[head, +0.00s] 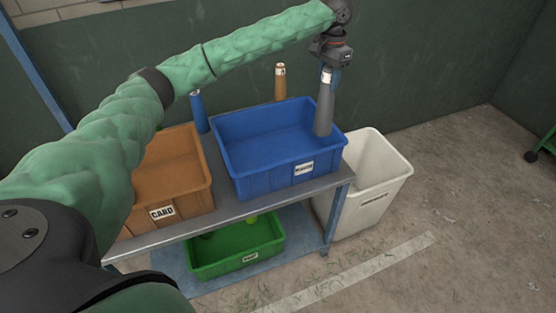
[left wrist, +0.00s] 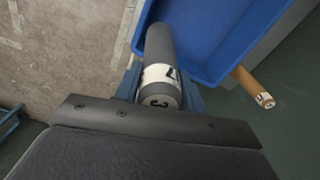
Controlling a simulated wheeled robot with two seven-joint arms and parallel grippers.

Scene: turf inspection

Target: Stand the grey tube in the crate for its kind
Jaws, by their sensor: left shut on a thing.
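The grey tube (head: 325,108) hangs roughly upright from my left gripper (head: 329,73), which is shut on it near its top. In the head view its lower end overlaps the right inner side of the blue crate (head: 262,182); I cannot tell whether it touches the crate. In the left wrist view the grey tube (left wrist: 160,50) has a white label band with dark digits, and the blue crate (left wrist: 205,70) lies beyond it. The blue crate looks empty; its label is too small to read. An orange crate (head: 162,200) labelled CARD stands left of it. My right gripper is out of view.
A blue tube (head: 199,112) and a brown tube (head: 280,85) stand behind the crates. A green crate (head: 240,259) sits on the lower shelf of the metal bench (head: 236,211). A white bin (head: 372,185) stands right of the bench. The floor further right is mostly clear.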

